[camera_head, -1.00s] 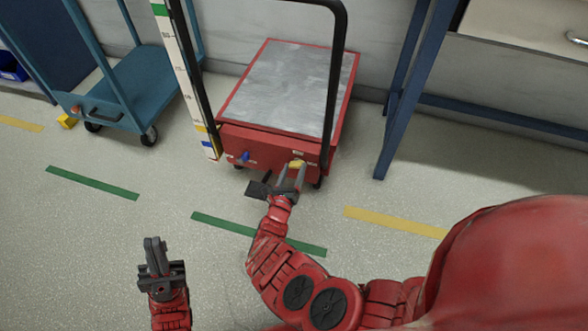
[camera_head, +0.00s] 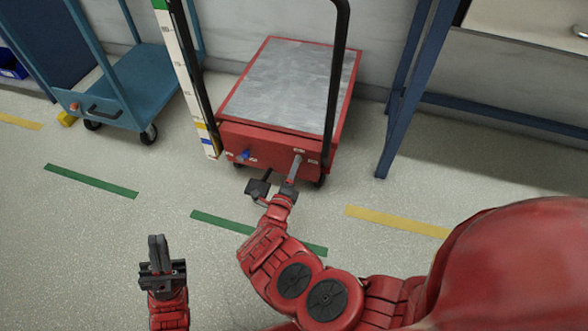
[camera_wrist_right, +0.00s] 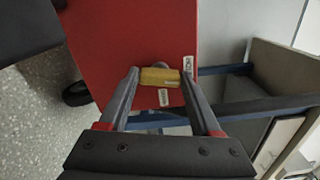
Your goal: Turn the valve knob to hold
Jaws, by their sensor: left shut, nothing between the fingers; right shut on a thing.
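The yellow valve knob (camera_wrist_right: 160,77) is on the red front face of the cart (camera_head: 272,149), between white labels in the right wrist view. My right gripper (camera_head: 297,160) is at the front right of the cart and shut on the knob, with one finger on each side of it. In the right wrist view the knob's bar runs across between the fingertips, one label (camera_wrist_right: 188,63) beside its right end and another (camera_wrist_right: 163,97) below it. The label text is unreadable. In the head view the fingers hide the knob. My left gripper (camera_head: 157,243) is shut and empty over the floor.
A blue knob (camera_head: 245,155) is on the left of the cart's front. A black handle frame (camera_head: 334,85) rises over the cart, with a striped scale (camera_head: 183,60) beside it. A blue trolley (camera_head: 145,82) stands left, a blue-legged table (camera_head: 397,110) right. The front floor is clear.

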